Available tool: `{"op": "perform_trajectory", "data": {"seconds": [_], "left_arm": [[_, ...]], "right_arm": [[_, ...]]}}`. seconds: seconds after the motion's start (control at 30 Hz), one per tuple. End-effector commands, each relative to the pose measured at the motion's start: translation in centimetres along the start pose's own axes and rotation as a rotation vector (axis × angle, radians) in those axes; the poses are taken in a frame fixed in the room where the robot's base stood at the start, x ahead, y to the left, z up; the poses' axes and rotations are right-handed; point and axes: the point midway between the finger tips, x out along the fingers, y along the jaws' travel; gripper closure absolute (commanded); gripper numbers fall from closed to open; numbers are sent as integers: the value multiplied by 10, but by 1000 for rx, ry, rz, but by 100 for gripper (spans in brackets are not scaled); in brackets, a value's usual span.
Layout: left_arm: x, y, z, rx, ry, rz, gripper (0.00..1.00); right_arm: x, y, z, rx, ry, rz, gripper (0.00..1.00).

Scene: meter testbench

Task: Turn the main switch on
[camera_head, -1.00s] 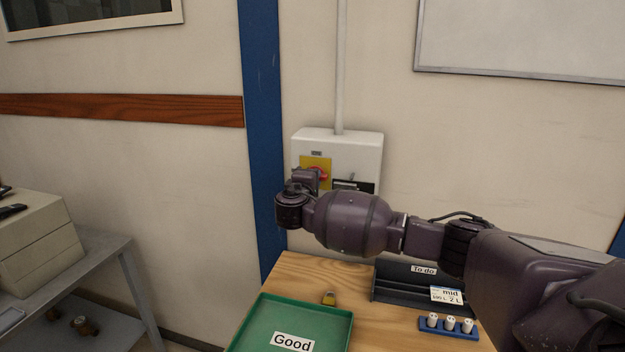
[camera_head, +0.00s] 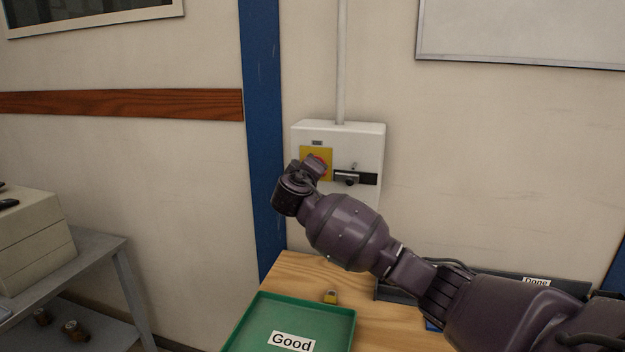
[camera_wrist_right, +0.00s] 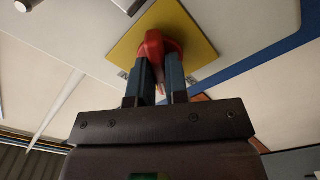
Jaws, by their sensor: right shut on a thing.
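The main switch is a red rotary handle (camera_head: 321,163) on a yellow plate (camera_head: 308,172), on the front of a white wall box (camera_head: 365,143). In the head view my right gripper (camera_head: 318,166) is at the handle, and its wrist partly covers the handle and plate. In the right wrist view the red handle (camera_wrist_right: 153,45) sits between the two fingers of my right gripper (camera_wrist_right: 160,70), which is shut on it. The wrist camera looks tilted against the yellow plate (camera_wrist_right: 197,38). My left gripper is not in view.
A black latch (camera_head: 350,178) is on the box, right of the switch. A grey shelf (camera_head: 95,250) stands at left.

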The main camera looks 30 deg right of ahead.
Motion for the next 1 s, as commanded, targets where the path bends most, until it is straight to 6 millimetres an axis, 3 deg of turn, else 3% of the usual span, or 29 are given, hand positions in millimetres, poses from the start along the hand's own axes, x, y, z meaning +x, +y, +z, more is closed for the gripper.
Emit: {"op": "perform_trajectory", "data": {"seconds": [0.07,0.73,1.0], "left_arm": [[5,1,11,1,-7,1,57],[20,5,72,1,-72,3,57],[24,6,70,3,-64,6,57]], "right_arm": [[-1,-7,3,73,-3,-6,100],[0,-6,2,697,-4,-6,100],[0,-4,1,881,-2,-4,100]]}}
